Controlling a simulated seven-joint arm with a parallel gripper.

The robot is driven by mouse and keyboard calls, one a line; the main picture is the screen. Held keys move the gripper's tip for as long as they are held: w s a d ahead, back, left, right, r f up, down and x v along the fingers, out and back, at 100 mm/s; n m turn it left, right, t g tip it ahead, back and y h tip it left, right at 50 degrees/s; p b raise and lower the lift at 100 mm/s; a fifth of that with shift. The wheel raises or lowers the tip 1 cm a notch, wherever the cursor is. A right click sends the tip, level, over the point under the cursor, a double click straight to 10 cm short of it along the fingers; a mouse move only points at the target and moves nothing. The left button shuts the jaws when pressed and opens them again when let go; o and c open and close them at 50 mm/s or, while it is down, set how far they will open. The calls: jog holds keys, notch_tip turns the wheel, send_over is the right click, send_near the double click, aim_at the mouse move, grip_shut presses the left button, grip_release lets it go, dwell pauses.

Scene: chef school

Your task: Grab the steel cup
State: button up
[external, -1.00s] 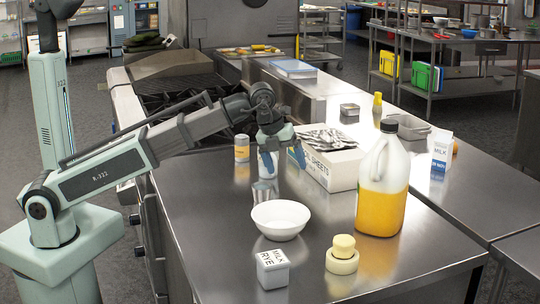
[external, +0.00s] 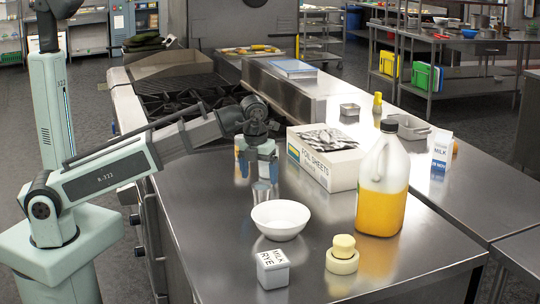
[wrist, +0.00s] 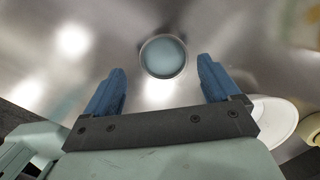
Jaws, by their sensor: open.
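The steel cup (external: 264,189) stands on the steel counter, left of and behind the white bowl, partly hidden by my gripper. In the wrist view the cup (wrist: 163,56) shows from above as a round rim with a pale blue-grey inside. My gripper (external: 258,177) points down just above the cup. In the wrist view its two blue fingers (wrist: 161,75) are spread wide and empty. The cup lies ahead of the fingertips, roughly centred between them. I see no contact with it.
A white bowl (external: 281,219) stands in front of the cup. A foil sheets box (external: 324,158) stands to the right, near a juice jug (external: 382,190). A Milk Rye carton (external: 272,269) and a yellow-cream stacked object (external: 342,256) stand nearer the front edge.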

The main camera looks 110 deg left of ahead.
aim_at(262, 186)
jog(key=shift+w+a+f, duration=0.1)
jog(key=shift+a+f, duration=0.05)
jog(key=shift+f, duration=0.85)
jog(key=shift+w+a+f, duration=0.1)
jog(key=shift+f, duration=0.9)
jog(key=shift+w+a+f, duration=0.1)
jog(key=shift+a+f, duration=0.05)
jog(key=shift+f, duration=0.85)
jog(key=shift+c, duration=0.3)
jog(key=c, duration=1.1)
